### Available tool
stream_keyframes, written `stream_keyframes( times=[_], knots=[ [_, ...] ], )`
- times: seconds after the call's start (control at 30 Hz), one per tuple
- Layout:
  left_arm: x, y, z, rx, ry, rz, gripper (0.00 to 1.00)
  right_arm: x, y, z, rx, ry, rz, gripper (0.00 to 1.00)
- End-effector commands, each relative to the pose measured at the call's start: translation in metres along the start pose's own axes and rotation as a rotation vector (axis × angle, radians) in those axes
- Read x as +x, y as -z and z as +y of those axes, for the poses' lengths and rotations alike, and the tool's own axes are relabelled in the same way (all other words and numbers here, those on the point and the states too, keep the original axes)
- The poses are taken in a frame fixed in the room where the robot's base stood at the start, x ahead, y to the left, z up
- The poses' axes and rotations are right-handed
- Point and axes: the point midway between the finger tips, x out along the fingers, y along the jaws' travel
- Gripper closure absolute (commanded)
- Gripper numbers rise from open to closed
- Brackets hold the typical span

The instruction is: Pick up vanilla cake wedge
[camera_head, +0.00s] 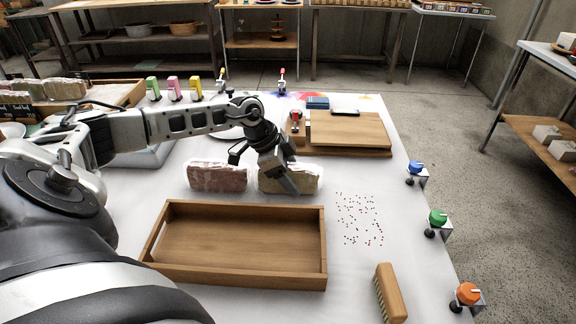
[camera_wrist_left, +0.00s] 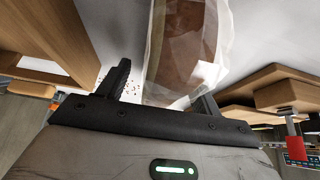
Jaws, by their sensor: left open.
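A pale tan cake wedge in clear wrap (camera_head: 306,180), which looks like the vanilla one, lies on the white table in the head view. A pinkish-brown wrapped wedge (camera_head: 218,177) lies to its left. My left gripper (camera_head: 264,170) is open over the near part of the tan wedge's left side and hides some of it. In the left wrist view a wrapped wedge (camera_wrist_left: 187,50) lies ahead of and partly between the open fingers of the left gripper (camera_wrist_left: 163,88). I cannot tell whether either finger touches it. My right gripper is out of view.
An empty wooden tray (camera_head: 232,278) stands in front of the wedges. A wooden board (camera_head: 352,130) is behind, at right. A brush (camera_head: 390,292) and scattered crumbs (camera_head: 360,220) lie at right. Blue, green and orange knobs (camera_head: 437,217) line the right edge.

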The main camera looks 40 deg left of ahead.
Motion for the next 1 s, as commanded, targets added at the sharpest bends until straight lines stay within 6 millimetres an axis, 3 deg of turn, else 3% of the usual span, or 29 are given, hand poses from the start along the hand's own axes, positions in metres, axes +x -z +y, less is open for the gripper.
stream_keyframes(
  times=[0.1, 0.23, 0.77, 1.0],
  knots=[
    [0.000, 0.000, 0.000, 0.000, 0.000, 0.000, 0.35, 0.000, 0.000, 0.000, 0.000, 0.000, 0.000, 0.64],
    [0.000, 0.000, 0.000, 0.000, 0.000, 0.000, 0.68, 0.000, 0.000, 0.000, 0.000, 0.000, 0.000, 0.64],
    [-0.003, 0.002, -0.001, 0.001, 0.002, 0.002, 0.68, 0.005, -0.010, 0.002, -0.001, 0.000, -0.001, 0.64],
    [-0.040, 0.024, -0.001, 0.002, 0.004, 0.004, 0.68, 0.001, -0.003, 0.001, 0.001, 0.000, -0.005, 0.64]
  ],
)
